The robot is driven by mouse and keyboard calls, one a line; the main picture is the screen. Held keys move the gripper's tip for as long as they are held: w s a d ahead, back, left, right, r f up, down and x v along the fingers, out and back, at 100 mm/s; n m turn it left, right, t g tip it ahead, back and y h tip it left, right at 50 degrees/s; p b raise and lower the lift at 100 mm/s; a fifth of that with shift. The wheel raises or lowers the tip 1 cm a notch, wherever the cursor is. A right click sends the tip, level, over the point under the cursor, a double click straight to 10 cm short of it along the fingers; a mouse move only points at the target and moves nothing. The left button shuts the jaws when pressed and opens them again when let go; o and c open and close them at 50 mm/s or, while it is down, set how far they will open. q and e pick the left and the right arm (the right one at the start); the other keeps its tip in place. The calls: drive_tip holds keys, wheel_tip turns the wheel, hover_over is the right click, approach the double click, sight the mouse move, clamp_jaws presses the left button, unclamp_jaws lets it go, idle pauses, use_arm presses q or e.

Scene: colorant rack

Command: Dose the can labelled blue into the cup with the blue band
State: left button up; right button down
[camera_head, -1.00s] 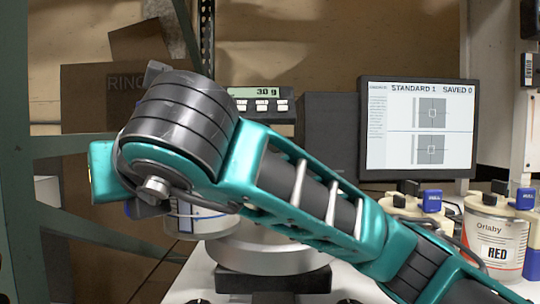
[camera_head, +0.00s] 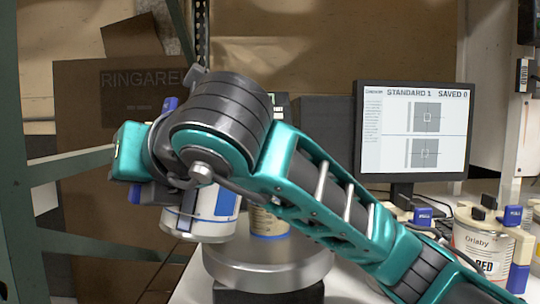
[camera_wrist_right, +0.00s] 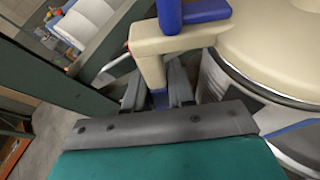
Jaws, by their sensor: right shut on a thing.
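My right gripper (camera_wrist_right: 158,92) is shut on the beige handle (camera_wrist_right: 152,58) of a can, with a blue lever above it. The can (camera_head: 222,214) is white with a blue label patch. It hangs tilted beneath my wrist in the head view, and its beige lid (camera_wrist_right: 275,45) shows in the right wrist view. My wrist hides the can's top, and I cannot read its label. A tan cup (camera_head: 268,222) with a blue band at its base stands on the round metal scale pan (camera_head: 265,268), just right of the can and partly hidden by my arm. My left gripper is out of view.
A monitor (camera_head: 414,130) reading "STANDARD 1 SAVED 0" stands behind. A can labelled RED (camera_head: 480,245) and other lidded cans stand at the right. A green frame post (camera_head: 18,150) is at the left. My arm covers most of the scale display (camera_head: 281,105).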

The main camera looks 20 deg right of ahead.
sight(162, 114)
drive_tip(key=shift+m+y, duration=0.4)
drive_tip(key=shift+m, duration=0.3)
drive_tip(key=r+p, duration=0.1)
drive_tip(key=d+r+p, duration=0.1)
drive_tip(key=r+p, duration=0.2)
drive_tip(key=r, duration=0.1)
drive_tip(key=shift+w+d+r, duration=0.2)
drive_tip(key=shift+w+d, duration=0.15)
drive_tip(key=shift+d, duration=0.05)
drive_tip(key=shift+d+r+p, duration=0.15)
drive_tip(key=shift+r+p, duration=0.15)
drive_tip(key=shift+p, duration=0.2)
drive_tip(key=shift+f, duration=0.2)
drive_tip(key=shift+w+r, duration=0.1)
drive_tip(key=shift+d+r, duration=0.1)
drive_tip(key=shift+r, duration=0.15)
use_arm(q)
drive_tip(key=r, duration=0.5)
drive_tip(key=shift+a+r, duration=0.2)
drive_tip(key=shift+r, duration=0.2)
use_arm(e)
drive_tip(key=shift+r+y, duration=0.1)
drive_tip(key=shift+y, duration=0.2)
